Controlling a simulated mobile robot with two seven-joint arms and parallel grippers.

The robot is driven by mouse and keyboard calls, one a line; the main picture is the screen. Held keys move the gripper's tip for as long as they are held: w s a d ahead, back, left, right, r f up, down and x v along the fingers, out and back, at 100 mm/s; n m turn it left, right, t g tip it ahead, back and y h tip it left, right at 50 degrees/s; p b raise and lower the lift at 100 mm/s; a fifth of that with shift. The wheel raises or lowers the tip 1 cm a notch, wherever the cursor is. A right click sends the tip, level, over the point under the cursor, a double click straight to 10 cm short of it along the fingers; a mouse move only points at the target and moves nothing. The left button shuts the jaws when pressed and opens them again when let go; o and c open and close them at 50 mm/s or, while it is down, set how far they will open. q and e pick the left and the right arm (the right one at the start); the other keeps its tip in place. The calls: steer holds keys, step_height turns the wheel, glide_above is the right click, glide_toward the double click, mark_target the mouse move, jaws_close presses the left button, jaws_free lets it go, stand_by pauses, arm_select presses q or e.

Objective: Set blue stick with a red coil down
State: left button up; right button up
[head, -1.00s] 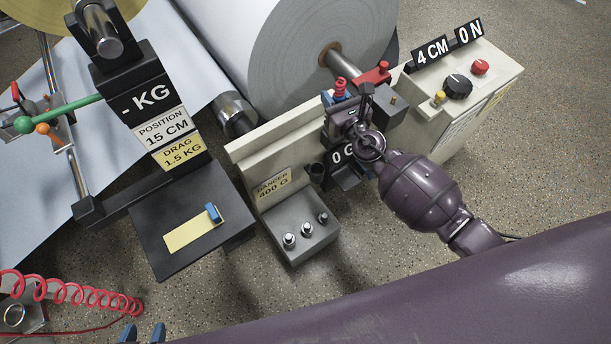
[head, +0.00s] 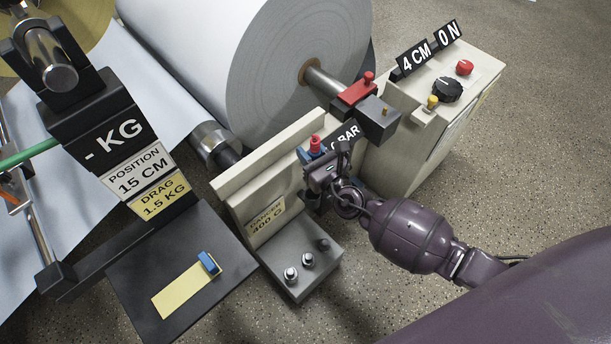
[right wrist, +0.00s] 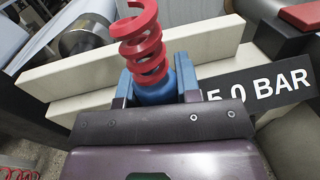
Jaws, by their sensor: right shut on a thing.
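The blue stick with a red coil stands between the fingers of my right gripper (head: 318,168). Its red coil (right wrist: 144,42) rises above the fingers and its blue body (right wrist: 156,86) is clasped between the blue fingertips in the right wrist view. In the head view its red top (head: 315,144) shows beside the pale upright panel. The lower end is hidden by my gripper, so I cannot tell whether it touches anything below. My left gripper is not in view.
A pale panel (head: 262,165) with a yellow dancer label stands just left of my gripper. A grey block with several knobs (head: 300,272) lies in front. The BAR sign (head: 346,136) is close behind. A red clamp (head: 356,90) and a control box (head: 425,150) stand to the right.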

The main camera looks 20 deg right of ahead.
arm_select(q)
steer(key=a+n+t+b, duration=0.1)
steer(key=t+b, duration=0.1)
steer(key=b, duration=0.2)
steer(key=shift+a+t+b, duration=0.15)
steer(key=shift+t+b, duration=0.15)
steer(key=shift+b, duration=0.1)
arm_select(e)
step_height(320, 180, down, 11)
steer(key=shift+f, duration=0.15)
steer(key=o, duration=0.9)
steer(key=shift+o, duration=0.2)
arm_select(q)
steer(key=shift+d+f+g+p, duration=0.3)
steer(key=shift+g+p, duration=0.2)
steer(key=shift+p, duration=0.45)
arm_select(e)
steer(key=s+d, duration=0.2)
steer(key=s, duration=0.9)
steer(key=shift+s+d, duration=0.15)
steer(key=shift+s, duration=0.25)
